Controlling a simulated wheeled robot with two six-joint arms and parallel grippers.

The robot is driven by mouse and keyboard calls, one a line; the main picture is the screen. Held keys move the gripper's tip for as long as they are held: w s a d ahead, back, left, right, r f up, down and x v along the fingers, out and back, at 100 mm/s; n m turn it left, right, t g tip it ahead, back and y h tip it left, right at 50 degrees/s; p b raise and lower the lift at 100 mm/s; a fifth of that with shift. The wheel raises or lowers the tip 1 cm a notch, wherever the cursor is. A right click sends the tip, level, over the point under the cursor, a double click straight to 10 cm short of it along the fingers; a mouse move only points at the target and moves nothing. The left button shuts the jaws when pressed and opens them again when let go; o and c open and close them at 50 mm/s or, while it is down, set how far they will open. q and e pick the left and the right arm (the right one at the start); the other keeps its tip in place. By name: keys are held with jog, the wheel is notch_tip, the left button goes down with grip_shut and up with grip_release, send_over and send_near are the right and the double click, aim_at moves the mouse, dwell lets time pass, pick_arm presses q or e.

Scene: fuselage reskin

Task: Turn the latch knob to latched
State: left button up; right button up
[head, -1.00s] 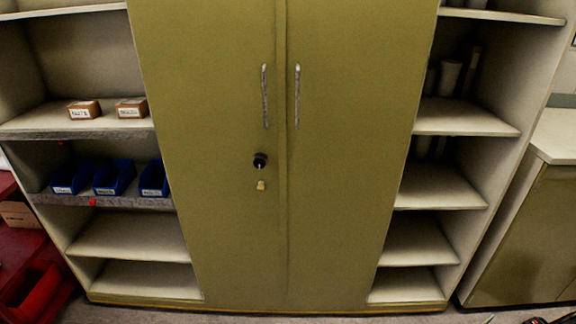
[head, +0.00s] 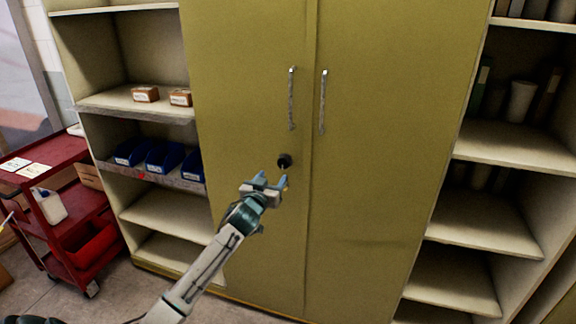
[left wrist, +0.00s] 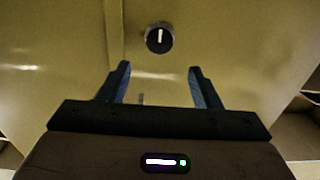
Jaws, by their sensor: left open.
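The latch knob (head: 284,160) is a small round black knob on the left door of the olive-yellow cabinet (head: 380,150), below the door handles. In the left wrist view the knob (left wrist: 159,38) shows a white mark that stands nearly upright in the picture. My left gripper (head: 270,182) is open and empty, just below the knob in the head view. In the left wrist view its two blue fingers (left wrist: 160,82) are spread apart, with the knob beyond their tips and not between them. My right gripper is not in view.
Two metal door handles (head: 291,98) and (head: 323,102) stand above the knob. Open shelves flank the doors, with blue bins (head: 165,157) and small brown boxes (head: 146,94) at left. A red cart (head: 75,215) stands at far left. Floor shows at lower left.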

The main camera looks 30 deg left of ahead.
aim_at(283, 163)
pick_arm(q)
jog(key=p+x, duration=0.2)
jog(key=x, duration=0.6)
jog(key=shift+w+d+p, duration=0.1)
jog(key=shift+p, duration=0.25)
jog(key=shift+w, duration=0.6)
jog(key=c, duration=1)
